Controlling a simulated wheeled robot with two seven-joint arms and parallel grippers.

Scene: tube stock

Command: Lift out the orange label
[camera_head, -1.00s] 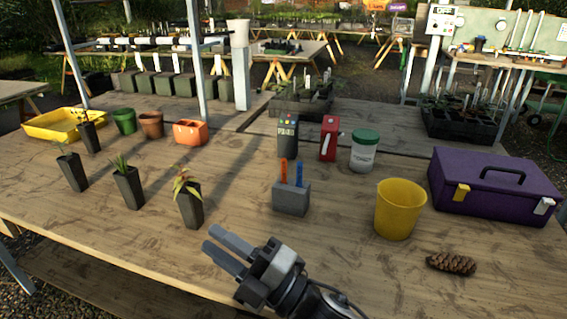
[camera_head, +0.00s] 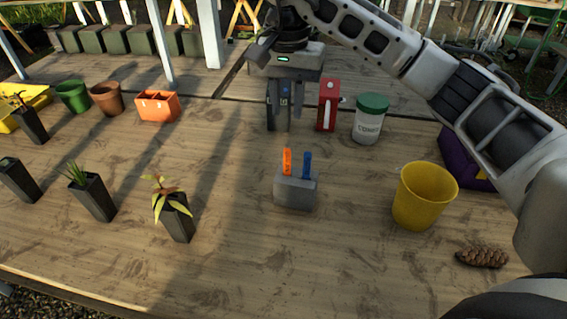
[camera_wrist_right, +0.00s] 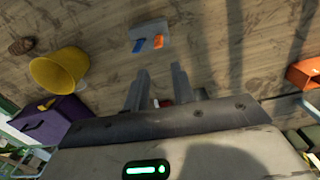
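The orange label (camera_head: 287,160) stands upright in a small grey block (camera_head: 295,192), beside a blue label (camera_head: 306,165). In the right wrist view the orange label (camera_wrist_right: 158,41) lies just past the fingertips, and the blue label (camera_wrist_right: 138,45) is to its left. My left gripper is not in view.
A yellow bucket (camera_head: 424,196) and pinecone (camera_head: 482,257) are at the right. Potted seedlings (camera_head: 173,212) stand left. The wood around the block is clear.

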